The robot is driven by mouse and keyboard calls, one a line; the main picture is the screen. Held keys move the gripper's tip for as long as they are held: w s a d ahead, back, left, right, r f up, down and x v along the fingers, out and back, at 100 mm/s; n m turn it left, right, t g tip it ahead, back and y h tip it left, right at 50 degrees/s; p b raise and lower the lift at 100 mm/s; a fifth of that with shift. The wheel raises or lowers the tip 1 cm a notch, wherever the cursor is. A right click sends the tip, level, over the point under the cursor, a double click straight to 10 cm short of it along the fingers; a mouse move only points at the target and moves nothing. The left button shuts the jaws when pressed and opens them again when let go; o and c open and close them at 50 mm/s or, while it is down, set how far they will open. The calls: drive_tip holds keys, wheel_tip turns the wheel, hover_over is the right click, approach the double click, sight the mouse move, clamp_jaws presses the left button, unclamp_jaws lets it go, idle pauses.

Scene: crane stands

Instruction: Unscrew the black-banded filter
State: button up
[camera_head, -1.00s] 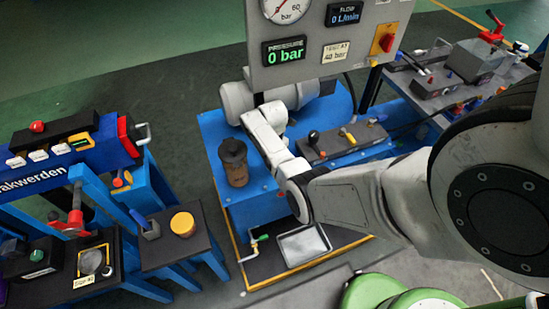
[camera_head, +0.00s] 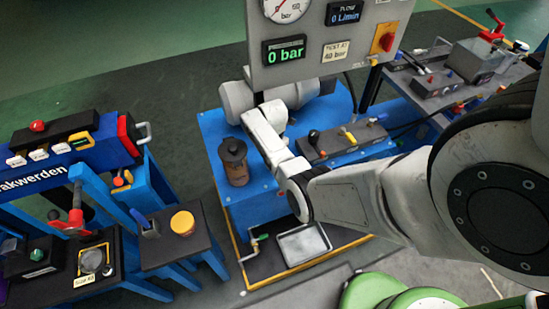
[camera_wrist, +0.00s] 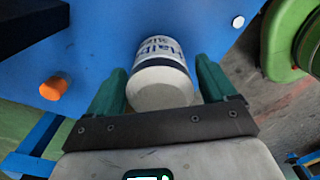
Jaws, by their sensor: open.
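A white cylindrical filter (camera_wrist: 162,80) with blue lettering and a dark band near its near end shows in the wrist view. It lies against a blue surface (camera_wrist: 100,50), between the green fingers of my gripper (camera_wrist: 160,72). The fingers are open, one on each side of it, with a narrow gap visible. In the head view my arm reaches toward the blue pump stand (camera_head: 215,125), but the fingers and this filter are not clearly visible there. A brown canister with a dark top (camera_head: 234,165) stands on the blue stand, left of my arm.
A gauge panel (camera_head: 330,40) reading 0 bar stands above the stand. A metal drip tray (camera_head: 303,241) and a small tap (camera_head: 255,243) are below. An orange knob (camera_wrist: 53,88) sticks out left of the filter. A blue-and-black workbench (camera_head: 60,150) stands at left.

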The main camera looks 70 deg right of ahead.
drive_tip(key=m, duration=1.5)
drive_tip(key=shift+p, duration=0.3)
drive_tip(key=m, duration=1.6)
drive_tip(key=shift+c, duration=0.2)
